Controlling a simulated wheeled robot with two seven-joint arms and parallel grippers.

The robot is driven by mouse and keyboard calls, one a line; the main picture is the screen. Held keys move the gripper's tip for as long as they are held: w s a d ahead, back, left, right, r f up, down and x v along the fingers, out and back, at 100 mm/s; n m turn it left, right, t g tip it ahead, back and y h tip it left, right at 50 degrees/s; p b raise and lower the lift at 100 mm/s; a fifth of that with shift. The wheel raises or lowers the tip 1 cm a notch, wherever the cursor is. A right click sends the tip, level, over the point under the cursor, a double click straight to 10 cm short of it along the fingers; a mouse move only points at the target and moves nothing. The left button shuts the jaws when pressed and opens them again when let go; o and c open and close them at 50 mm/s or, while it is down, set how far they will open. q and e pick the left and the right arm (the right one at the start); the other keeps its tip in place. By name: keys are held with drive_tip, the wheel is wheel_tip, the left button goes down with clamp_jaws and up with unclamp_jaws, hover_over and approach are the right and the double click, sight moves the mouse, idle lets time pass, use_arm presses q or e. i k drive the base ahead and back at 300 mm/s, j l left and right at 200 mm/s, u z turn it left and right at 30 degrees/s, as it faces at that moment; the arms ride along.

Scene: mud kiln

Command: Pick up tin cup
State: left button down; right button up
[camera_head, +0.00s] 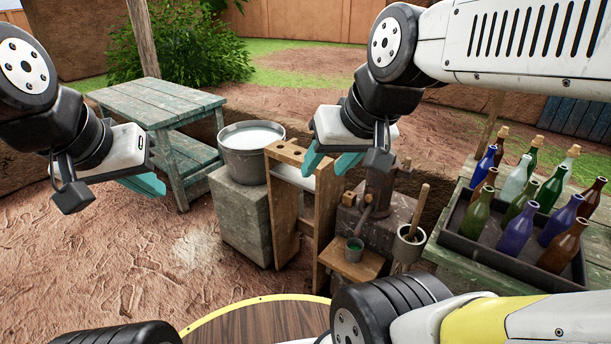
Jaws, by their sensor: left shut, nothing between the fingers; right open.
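A small grey tin cup (355,250) with something green inside stands on a low wooden ledge (350,266), below and a little right of my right gripper. My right gripper (329,163) is open and empty, with its teal fingers above the wooden rack and apart from the cup. My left gripper (147,185) is shut and empty at the left, over the dirt ground and far from the cup.
A dark metal tool (378,190) on a block stands behind the cup. A pot (409,243) with a wooden handle is right of it. A wooden rack (284,215) and a bucket (252,160) stand left. A tray (500,255) of several bottles is at right. Dirt ground at left is clear.

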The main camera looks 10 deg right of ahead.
sight(354, 246)
drive_tip(key=u, duration=11)
